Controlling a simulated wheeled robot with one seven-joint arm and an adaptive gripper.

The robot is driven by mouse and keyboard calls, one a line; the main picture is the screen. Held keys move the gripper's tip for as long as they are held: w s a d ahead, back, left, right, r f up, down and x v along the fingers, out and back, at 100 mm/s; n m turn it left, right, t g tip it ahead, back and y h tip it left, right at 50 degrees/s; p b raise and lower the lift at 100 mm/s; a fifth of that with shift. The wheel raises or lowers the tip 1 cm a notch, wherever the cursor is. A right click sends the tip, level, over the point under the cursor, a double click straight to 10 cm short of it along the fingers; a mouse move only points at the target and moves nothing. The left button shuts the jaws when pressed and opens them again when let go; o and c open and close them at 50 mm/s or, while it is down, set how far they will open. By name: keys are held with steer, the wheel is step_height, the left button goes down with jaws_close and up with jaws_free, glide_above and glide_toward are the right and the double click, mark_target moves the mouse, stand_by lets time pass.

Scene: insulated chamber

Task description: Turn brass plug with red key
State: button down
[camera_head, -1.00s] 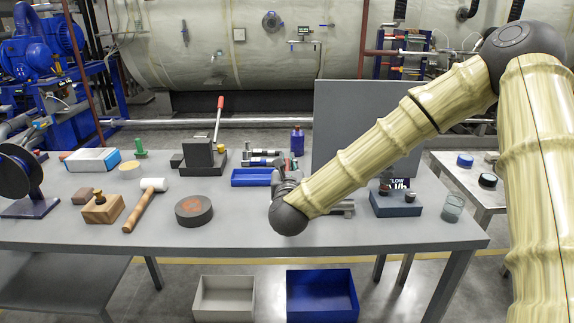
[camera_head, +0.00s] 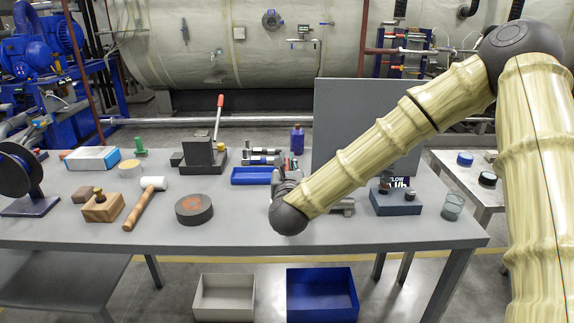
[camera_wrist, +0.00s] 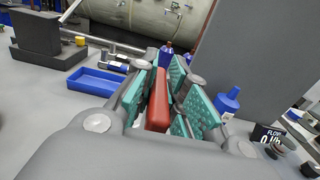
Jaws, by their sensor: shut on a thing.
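My gripper (camera_wrist: 165,103) is shut on a red key (camera_wrist: 159,103), a long red bar between its teal-padded fingers in the wrist view. The key's lower end is hidden by the gripper body. In the head view my gripper (camera_head: 287,178) is over the middle of the grey table, partly hidden by my arm. I cannot pick out the brass plug for certain. A small brass-coloured knob (camera_head: 98,192) stands on a wooden block (camera_head: 103,209) at the left of the table, well away from my gripper.
A blue tray (camera_head: 251,177) lies left of my gripper, with a dark block with a red-handled lever (camera_head: 203,157) beyond. A grey upright panel (camera_head: 345,110) stands behind my arm.

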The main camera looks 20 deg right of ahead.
stand_by(0.4)
steer(key=c, duration=1.4)
jaws_free()
steer(key=shift+o, duration=0.2)
steer(key=shift+s, duration=0.1)
steer(key=v, duration=1.2)
steer(key=shift+c, duration=1.4)
steer(key=shift+r, duration=0.1)
